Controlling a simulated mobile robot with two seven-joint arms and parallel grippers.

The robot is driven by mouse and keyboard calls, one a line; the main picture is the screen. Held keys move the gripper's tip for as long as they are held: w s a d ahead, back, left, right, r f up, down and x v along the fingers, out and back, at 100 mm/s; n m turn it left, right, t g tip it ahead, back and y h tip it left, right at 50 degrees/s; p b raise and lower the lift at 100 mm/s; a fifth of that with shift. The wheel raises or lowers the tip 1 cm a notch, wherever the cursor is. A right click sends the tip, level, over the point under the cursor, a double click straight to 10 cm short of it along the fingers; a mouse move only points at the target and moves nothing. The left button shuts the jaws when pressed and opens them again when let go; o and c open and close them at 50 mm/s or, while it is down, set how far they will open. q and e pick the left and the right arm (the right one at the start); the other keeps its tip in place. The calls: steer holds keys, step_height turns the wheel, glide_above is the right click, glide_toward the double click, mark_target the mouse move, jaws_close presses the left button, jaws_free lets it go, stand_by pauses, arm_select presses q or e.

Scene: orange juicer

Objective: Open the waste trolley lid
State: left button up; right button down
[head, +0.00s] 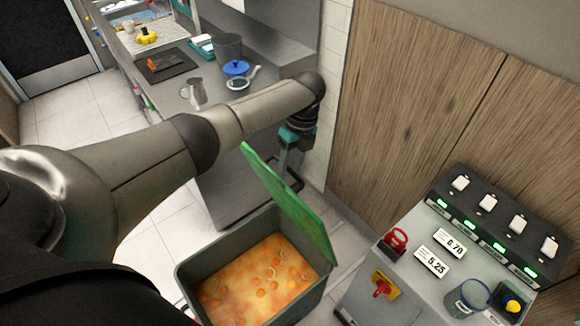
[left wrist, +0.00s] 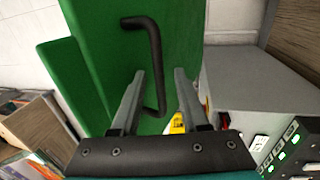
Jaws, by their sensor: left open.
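The waste trolley (head: 190,272) is a grey bin at the bottom middle of the head view, with orange pulp and fruit pieces inside. Its green lid (head: 298,215) stands steeply raised along the bin's right side, so the inside shows. My left gripper (head: 287,172) is on the far side of the lid, partly hidden by it. In the left wrist view, the green lid (left wrist: 187,40) carries a bent black handle (left wrist: 155,60). My left gripper (left wrist: 158,75) is open there, with the handle showing between its fingers; I cannot tell whether they touch it. My right gripper is not in view.
A grey cabinet (head: 385,300) with switches, green lights and price signs stands right of the trolley. A metal counter (head: 215,105) with a jug (head: 195,93) and a blue-lidded pot (head: 236,69) is behind. Wooden panels (head: 400,90) close off the right back. Tiled floor is free at left.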

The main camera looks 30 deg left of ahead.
arm_select(q)
steer(key=shift+r, duration=0.1)
steer(key=v, duration=1.5)
steer(key=shift+c, duration=0.3)
